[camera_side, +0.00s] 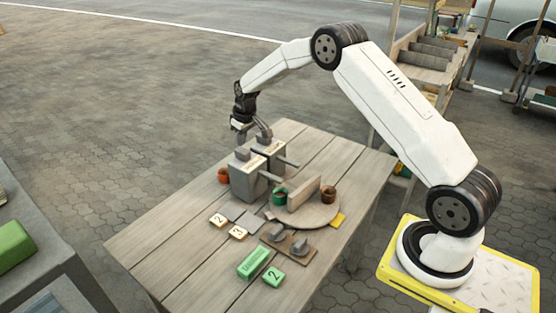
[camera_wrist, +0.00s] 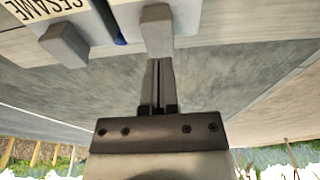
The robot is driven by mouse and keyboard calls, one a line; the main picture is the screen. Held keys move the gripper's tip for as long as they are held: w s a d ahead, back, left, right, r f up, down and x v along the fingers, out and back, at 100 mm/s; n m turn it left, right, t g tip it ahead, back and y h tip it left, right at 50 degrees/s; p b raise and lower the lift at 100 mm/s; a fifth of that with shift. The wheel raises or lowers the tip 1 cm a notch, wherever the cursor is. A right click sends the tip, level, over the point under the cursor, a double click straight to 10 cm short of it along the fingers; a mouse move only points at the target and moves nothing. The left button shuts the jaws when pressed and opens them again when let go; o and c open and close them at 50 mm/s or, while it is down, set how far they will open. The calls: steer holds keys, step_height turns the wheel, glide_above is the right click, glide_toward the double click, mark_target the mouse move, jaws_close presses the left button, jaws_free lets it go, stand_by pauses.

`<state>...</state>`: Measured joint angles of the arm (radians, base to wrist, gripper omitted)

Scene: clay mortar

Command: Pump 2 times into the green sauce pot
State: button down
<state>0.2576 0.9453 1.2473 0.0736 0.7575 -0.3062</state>
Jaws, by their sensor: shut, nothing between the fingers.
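The green sauce pot (camera_side: 280,197) stands on a round wooden board (camera_side: 312,213), on the left side of an upright divider (camera_side: 304,193). Two grey pump dispensers stand behind it: a front one (camera_side: 247,180) and a rear one (camera_side: 270,153), each with a spout pointing right. The front spout ends close to the green pot; I cannot tell if it is directly over it. In the wrist view the fingertips (camera_wrist: 157,62) are at a grey pump head (camera_wrist: 157,30); contact is unclear. The neighbouring dispenser reads SESAME (camera_wrist: 40,8).
A brown pot (camera_side: 328,194) stands right of the divider. An orange pot (camera_side: 223,175) is left of the dispensers. Number tiles (camera_side: 219,220), a board with two grey knobs (camera_side: 287,240) and green blocks (camera_side: 254,262) lie in front. The table's left end is clear.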

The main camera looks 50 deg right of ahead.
steer(key=shift+r, duration=0.15)
stand_by(0.5)
steer(key=shift+r, duration=2.4)
steer(key=shift+s+a+r, duration=0.2)
steer(key=shift+s+a, duration=0.15)
steer(key=shift+a, duration=0.1)
steer(key=s+a, duration=0.4)
steer(key=s, duration=0.6)
steer(key=s+a, duration=0.5)
steer(key=s, duration=0.4)
steer(key=s+a, duration=0.4)
steer(key=s, duration=0.6)
steer(key=shift+s+a+r, duration=0.3)
steer(key=shift+s, duration=0.05)
